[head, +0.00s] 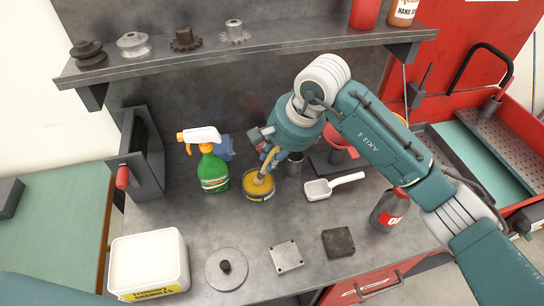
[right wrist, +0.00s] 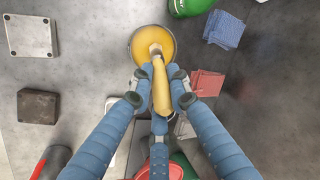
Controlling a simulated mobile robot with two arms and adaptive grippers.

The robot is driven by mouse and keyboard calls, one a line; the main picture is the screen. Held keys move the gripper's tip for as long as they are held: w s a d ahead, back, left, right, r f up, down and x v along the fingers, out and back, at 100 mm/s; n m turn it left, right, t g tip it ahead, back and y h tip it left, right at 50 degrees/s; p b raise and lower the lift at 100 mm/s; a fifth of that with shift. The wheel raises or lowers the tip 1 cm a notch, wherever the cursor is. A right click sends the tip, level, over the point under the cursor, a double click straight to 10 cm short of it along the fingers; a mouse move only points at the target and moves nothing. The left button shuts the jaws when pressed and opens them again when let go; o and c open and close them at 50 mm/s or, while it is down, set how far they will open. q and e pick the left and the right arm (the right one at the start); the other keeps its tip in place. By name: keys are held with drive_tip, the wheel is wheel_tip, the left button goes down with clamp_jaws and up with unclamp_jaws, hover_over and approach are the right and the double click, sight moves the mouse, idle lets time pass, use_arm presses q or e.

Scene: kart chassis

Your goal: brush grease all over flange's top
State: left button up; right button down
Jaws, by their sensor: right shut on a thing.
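My right gripper (head: 266,156) is shut on a brush with a yellowish handle (right wrist: 160,88). The brush points down into an open tin of yellow grease (head: 259,186). In the right wrist view its tip meets the grease (right wrist: 150,38), though the depth is hidden. A light grey square plate with corner holes (head: 286,257), which looks like the flange, lies flat at the front of the bench. It also shows in the right wrist view (right wrist: 31,35), and its top looks bare. The gripper is well behind it. My left gripper is out of view.
A green spray bottle (head: 213,172) stands close left of the tin. A dark block (head: 338,242), round knobbed disc (head: 226,270) and white tub (head: 149,264) are in front.

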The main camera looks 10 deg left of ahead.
drive_tip(key=shift+s+d+f+b, duration=0.1)
drive_tip(key=shift+f+b, duration=0.1)
drive_tip(key=shift+b, duration=0.2)
idle(1.4)
drive_tip(key=shift+w+r+p, duration=0.2)
drive_tip(key=shift+r+p, duration=0.15)
drive_tip(key=shift+r, duration=0.85)
drive_tip(key=shift+s+r+p, duration=0.1)
drive_tip(key=shift+r+p, duration=0.55)
drive_tip(key=shift+r, duration=1.75)
